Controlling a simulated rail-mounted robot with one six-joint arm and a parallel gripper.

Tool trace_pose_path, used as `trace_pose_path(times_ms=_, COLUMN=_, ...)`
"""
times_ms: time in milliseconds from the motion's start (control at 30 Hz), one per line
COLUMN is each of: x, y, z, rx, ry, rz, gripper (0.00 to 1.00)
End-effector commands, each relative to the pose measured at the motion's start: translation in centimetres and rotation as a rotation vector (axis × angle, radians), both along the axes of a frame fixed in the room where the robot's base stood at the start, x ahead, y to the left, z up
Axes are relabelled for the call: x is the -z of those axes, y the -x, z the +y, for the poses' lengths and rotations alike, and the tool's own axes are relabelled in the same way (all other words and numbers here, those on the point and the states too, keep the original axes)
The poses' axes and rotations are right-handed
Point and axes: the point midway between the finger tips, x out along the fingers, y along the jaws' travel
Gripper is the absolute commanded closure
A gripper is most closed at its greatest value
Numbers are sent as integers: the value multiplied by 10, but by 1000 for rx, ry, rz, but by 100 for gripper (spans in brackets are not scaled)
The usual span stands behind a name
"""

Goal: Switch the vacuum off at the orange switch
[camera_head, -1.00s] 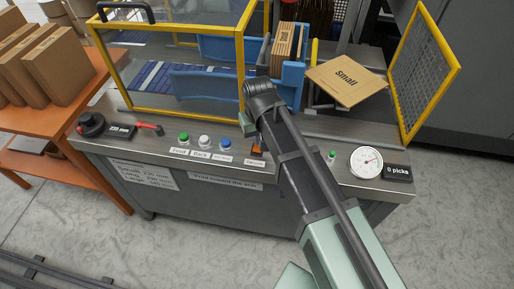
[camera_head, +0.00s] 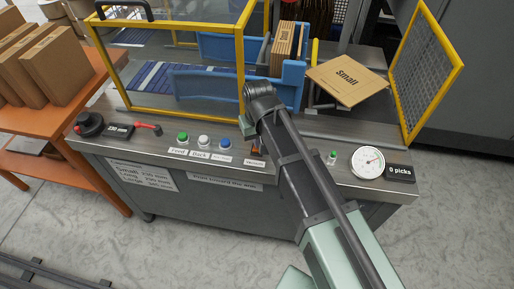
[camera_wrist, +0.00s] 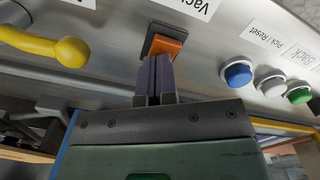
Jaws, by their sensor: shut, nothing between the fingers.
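The orange switch (camera_wrist: 167,46) sits in a dark housing on the metal panel in the wrist view, by a label that begins "Vac". My gripper (camera_wrist: 156,58) is shut and empty. Its dark fingertips are right at the switch and overlap its lower edge in this view; I cannot tell whether they touch. In the head view only a little of the orange switch (camera_head: 257,150) shows beside my arm, above its small label. My fingers are hard to make out there.
Green, white and blue buttons (camera_head: 204,141) stand left of the switch. A small green button (camera_head: 332,155), a round gauge (camera_head: 367,162) and a "0 picks" display (camera_head: 400,171) stand right. A yellow handle (camera_wrist: 50,42) shows in the wrist view. A yellow-framed guard (camera_head: 180,70) stands behind.

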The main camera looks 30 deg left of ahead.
Motion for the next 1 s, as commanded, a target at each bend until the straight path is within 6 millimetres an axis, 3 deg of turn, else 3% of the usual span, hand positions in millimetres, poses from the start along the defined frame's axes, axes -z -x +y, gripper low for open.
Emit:
trace_pose_path(times_ms=167, x=-3, y=0, z=0, rx=0, ry=0, rz=0, gripper=100)
trace_pose_path(times_ms=800, x=-70, y=0, z=0, rx=0, ry=0, rz=0, gripper=100)
trace_pose_path(times_ms=1000, x=-70, y=0, z=0, rx=0, ry=0, rz=0, gripper=100)
